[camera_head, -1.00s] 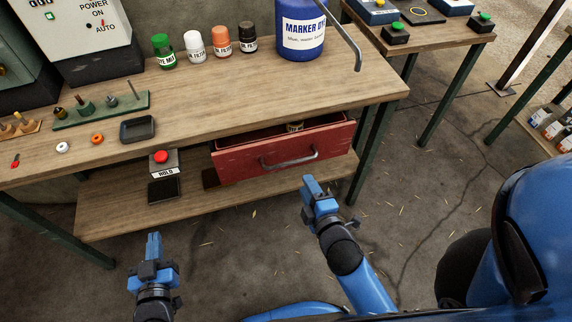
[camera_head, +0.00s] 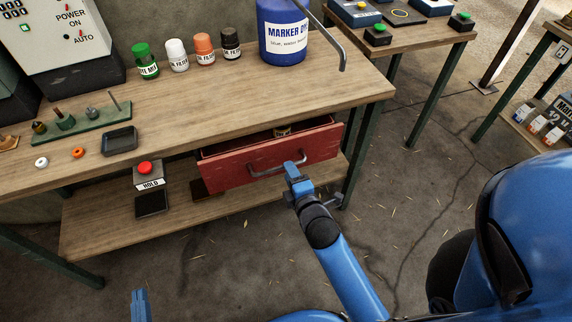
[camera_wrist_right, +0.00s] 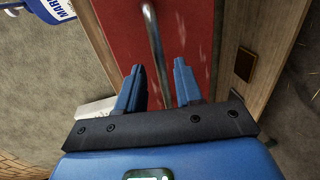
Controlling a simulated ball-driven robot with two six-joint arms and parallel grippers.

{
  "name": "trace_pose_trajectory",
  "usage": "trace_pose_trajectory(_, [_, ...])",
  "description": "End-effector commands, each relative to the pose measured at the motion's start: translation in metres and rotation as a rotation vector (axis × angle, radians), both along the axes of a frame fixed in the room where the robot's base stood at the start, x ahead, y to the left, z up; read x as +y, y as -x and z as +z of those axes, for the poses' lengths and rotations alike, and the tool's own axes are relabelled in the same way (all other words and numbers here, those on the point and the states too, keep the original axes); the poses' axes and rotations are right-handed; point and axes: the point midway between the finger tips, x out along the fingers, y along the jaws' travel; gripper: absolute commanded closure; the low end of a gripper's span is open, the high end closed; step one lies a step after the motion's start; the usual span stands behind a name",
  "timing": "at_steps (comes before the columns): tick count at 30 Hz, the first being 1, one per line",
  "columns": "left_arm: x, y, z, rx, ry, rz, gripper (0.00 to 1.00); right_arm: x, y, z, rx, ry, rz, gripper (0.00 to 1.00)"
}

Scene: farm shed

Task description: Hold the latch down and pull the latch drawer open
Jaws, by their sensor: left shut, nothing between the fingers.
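The red latch drawer (camera_head: 225,175) sits under the bench top, partly pulled out, with a small object (camera_head: 283,131) showing inside. Its bent metal handle (camera_head: 265,172) is on the front. The red button (camera_head: 145,168) on a grey box marked HOLD (camera_head: 150,184) is left of the drawer, and nothing touches it. My right gripper (camera_head: 292,168) is at the handle's right end. In the right wrist view it (camera_wrist_right: 160,85) is open, with the handle (camera_wrist_right: 154,45) running between the fingers; I cannot tell its depth. My left gripper (camera_head: 140,300) is shut and empty at the bottom edge.
The bench top (camera_head: 190,125) holds several small bottles, a blue MARKER DYE container (camera_head: 283,45), a black tray (camera_head: 120,141) and a green peg strip (camera_head: 85,122). The lower shelf (camera_head: 105,225) lies below the drawer. The floor in front is clear.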

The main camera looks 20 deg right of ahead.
Motion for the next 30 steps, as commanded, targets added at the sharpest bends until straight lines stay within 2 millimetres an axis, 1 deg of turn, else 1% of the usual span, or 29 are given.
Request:
trace_pose_trajectory(1, [0.000, 0.000, -0.001, 0.000, 0.000, 0.000, 1.00, 0.000, -0.009, -0.001, -0.002, -0.001, -0.001, 0.64])
trace_pose_trajectory(3, [0.000, 0.000, -0.001, 0.000, 0.000, 0.000, 1.00, 0.000, -0.018, -0.003, -0.002, -0.001, 0.000, 0.64])
trace_pose_trajectory(9, [0.000, 0.000, -0.003, 0.000, 0.000, 0.000, 1.00, 0.000, -0.035, -0.008, 0.000, -0.001, 0.000, 0.64])
trace_pose_trajectory(13, [0.000, 0.000, -0.003, 0.000, 0.000, 0.000, 1.00, 0.000, -0.041, -0.008, 0.000, 0.000, 0.000, 0.64])
trace_pose_trajectory(21, [0.000, 0.000, -0.003, 0.000, 0.000, 0.000, 1.00, 0.000, -0.041, -0.009, 0.001, 0.000, 0.000, 0.64])
trace_pose_trajectory(22, [0.000, 0.000, -0.003, 0.000, 0.000, 0.000, 1.00, 0.000, -0.041, -0.009, 0.001, 0.000, 0.000, 0.66])
trace_pose_trajectory(23, [0.000, 0.000, -0.003, 0.000, 0.000, 0.000, 1.00, 0.000, -0.041, -0.009, 0.001, 0.000, 0.000, 0.71])
trace_pose_trajectory(28, [0.000, 0.000, -0.003, 0.000, 0.000, 0.000, 1.00, 0.000, -0.041, -0.009, 0.001, -0.001, 0.000, 0.97])
trace_pose_trajectory(29, [0.000, 0.000, -0.003, 0.000, 0.000, 0.000, 1.00, 0.000, -0.041, -0.009, 0.001, -0.001, 0.000, 1.00])
trace_pose_trajectory(30, [0.000, 0.000, -0.003, 0.000, 0.000, 0.000, 1.00, 0.000, -0.041, -0.009, 0.001, -0.001, 0.001, 1.00])
